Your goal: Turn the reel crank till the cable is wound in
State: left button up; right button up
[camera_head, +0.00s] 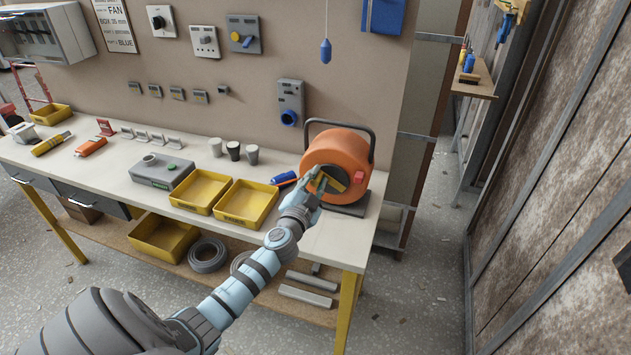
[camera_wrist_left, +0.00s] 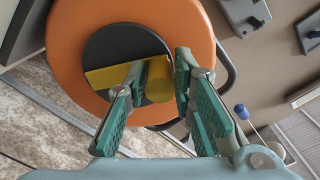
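The orange cable reel (camera_head: 331,153) stands at the right end of the bench under a dark carry frame. A yellow crank arm (camera_wrist_left: 110,76) crosses its dark round hub (camera_wrist_left: 112,48), with a yellow handle knob (camera_wrist_left: 159,82) sticking out toward my wrist camera. My left gripper (camera_head: 318,180) is at the front of the reel. In the left wrist view its green-padded fingers (camera_wrist_left: 160,68) stand on both sides of the knob, close against it, and look shut on it. The cable on the drum is not visible. My right gripper is out of view.
Two yellow trays (camera_head: 247,221), several cups (camera_head: 233,151) and a grey box (camera_head: 158,183) stand on the bench left of the reel. A blue-handled item (camera_head: 285,178) lies just left of the reel. A socket panel (camera_head: 290,102) is on the wall behind.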

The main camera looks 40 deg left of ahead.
pick_arm(q)
jog(key=shift+o, duration=1.2)
jog(key=v, duration=1.2)
